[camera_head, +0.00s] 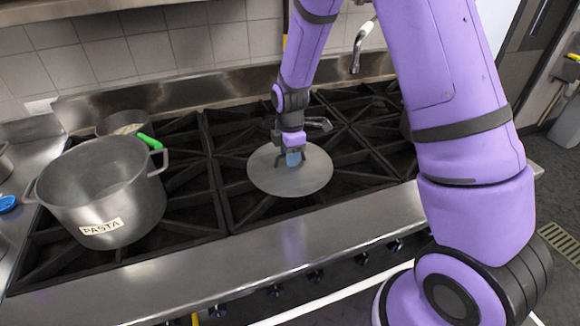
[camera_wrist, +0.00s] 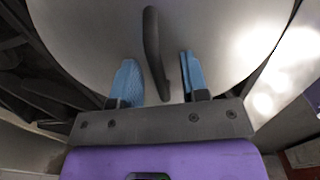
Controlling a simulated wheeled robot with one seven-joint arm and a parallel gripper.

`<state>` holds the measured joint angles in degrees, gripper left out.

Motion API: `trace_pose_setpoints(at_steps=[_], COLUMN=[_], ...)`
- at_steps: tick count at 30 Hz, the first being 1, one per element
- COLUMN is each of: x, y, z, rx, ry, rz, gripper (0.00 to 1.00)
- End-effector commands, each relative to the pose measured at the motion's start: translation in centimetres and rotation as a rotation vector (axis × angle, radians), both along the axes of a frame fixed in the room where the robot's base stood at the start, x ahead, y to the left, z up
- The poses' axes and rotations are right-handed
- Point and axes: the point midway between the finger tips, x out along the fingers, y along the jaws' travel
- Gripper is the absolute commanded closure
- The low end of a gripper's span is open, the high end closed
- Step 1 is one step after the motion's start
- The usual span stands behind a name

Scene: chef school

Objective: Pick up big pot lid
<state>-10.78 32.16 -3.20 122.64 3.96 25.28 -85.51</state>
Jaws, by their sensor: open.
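The big pot lid (camera_head: 285,183) is a round, flat grey metal disc lying on the black stove grates. In the wrist view the lid (camera_wrist: 90,40) fills most of the picture, with its dark curved handle (camera_wrist: 152,45) standing in the middle. My gripper (camera_head: 293,158) is over the lid's centre, pointing down. In the wrist view my gripper (camera_wrist: 160,82) has its two blue fingertips apart, one on each side of the near end of the handle. I cannot tell whether either finger touches the handle.
A large metal pot (camera_head: 105,190) labelled PASTA stands on the grates at left. A smaller pan (camera_head: 125,123) with a green handle sits behind it. A tap (camera_head: 361,45) is at the back wall. The steel front ledge (camera_head: 250,250) is clear.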

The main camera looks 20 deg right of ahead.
Motion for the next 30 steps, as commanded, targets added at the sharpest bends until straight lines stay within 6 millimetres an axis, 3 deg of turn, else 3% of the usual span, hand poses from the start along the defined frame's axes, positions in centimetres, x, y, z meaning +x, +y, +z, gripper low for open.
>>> trace_pose_setpoints(at_steps=[2,7,20,29,30], x=[0.0,0.0,0.0,0.1,0.1], y=[0.0,0.0,0.0,0.0,-0.7], z=[0.0,0.0,0.4,3.7,3.8], rx=[0.000,0.000,0.000,0.001,0.000], ry=[0.000,0.000,-0.001,-0.005,-0.002], rz=[0.000,0.000,0.000,0.001,-0.005], gripper=[0.61,1.00,1.00,1.00,1.00])
